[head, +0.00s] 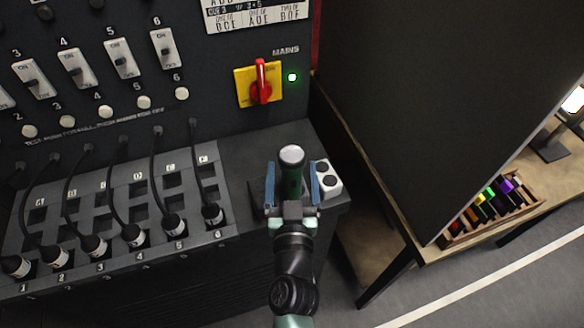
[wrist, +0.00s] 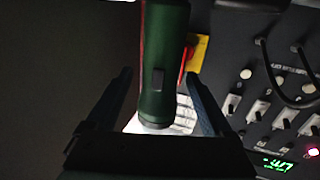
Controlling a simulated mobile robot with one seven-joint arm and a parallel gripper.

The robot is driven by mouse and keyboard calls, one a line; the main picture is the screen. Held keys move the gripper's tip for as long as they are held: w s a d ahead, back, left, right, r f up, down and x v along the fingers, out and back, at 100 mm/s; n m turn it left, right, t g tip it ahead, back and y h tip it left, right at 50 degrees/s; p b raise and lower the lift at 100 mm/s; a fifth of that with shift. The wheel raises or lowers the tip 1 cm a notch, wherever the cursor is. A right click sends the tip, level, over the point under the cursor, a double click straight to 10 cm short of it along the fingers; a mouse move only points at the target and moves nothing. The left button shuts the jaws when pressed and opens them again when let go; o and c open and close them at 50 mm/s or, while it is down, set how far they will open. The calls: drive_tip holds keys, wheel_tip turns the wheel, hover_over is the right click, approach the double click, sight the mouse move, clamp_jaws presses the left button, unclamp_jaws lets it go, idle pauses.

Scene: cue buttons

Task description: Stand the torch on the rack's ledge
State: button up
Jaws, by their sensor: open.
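The torch (head: 291,175) is dark green with a pale round top end, and it stands upright at the right end of the rack's ledge (head: 245,153). My gripper (head: 291,182) is around it, with one blue finger on each side. In the wrist view the torch (wrist: 163,60) lies between the two fingers of my gripper (wrist: 160,92), with a visible gap on both sides. The fingers are open and not closed on it. The torch's lower end is hidden behind my gripper in the head view.
A white block with dark round holes (head: 328,178) sits just right of the torch. Black cables with plugs (head: 173,224) fill the sloped panel at left. A red mains switch (head: 261,84) is on the panel behind. A dark board (head: 410,100) and wooden table (head: 520,185) stand at right.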

drive_tip(key=shift+w, duration=0.45)
clamp_jaws()
